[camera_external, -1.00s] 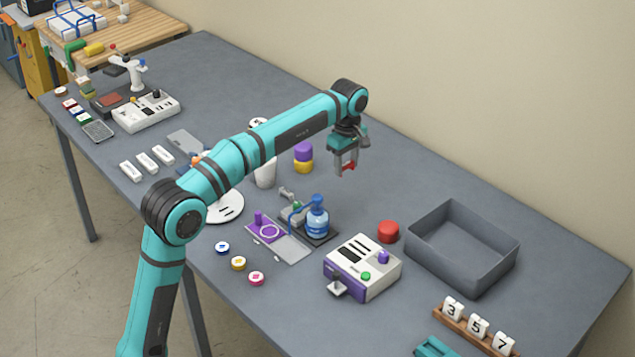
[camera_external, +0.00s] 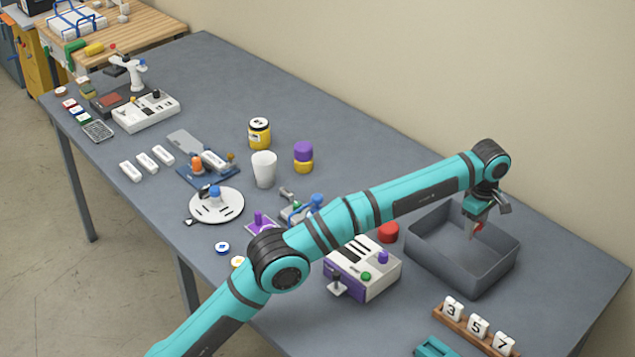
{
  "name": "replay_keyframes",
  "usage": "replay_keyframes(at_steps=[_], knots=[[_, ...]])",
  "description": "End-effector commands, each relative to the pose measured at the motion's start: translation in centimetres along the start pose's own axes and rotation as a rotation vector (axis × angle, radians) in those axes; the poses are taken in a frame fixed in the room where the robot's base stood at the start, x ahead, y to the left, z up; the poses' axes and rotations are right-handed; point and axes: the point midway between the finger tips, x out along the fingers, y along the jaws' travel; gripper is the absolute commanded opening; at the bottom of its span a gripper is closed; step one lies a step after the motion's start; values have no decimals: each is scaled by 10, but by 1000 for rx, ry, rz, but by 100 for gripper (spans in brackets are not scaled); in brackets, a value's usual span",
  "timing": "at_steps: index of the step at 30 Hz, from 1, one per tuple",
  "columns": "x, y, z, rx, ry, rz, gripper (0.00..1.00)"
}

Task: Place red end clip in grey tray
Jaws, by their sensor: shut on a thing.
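The grey tray (camera_external: 452,264) is an open, deep, rectangular box at the right part of the table. My gripper (camera_external: 474,232) hangs over the tray, toward its back side, pointing down. It is shut on the small red end clip (camera_external: 479,226), of which only a little shows between the fingers. The clip looks to be above the tray floor, near rim height; the exact height is hard to tell. The tray looks empty in the part that shows.
A white and purple machine (camera_external: 362,271) and a red round piece (camera_external: 388,232) stand left of the tray. A wooden rack with number blocks (camera_external: 476,327) is in front of it. My arm hides part of the blue bottle area. The table right of the tray is clear.

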Motion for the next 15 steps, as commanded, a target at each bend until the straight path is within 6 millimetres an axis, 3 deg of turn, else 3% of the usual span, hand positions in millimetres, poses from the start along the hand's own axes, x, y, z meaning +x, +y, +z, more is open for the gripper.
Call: replay_keyframes(at_steps=[5, 15], knots=[[8, -1, 20, -1, 0, -1, 25], [55, -2, 21, -1, 0, 0, 25]])
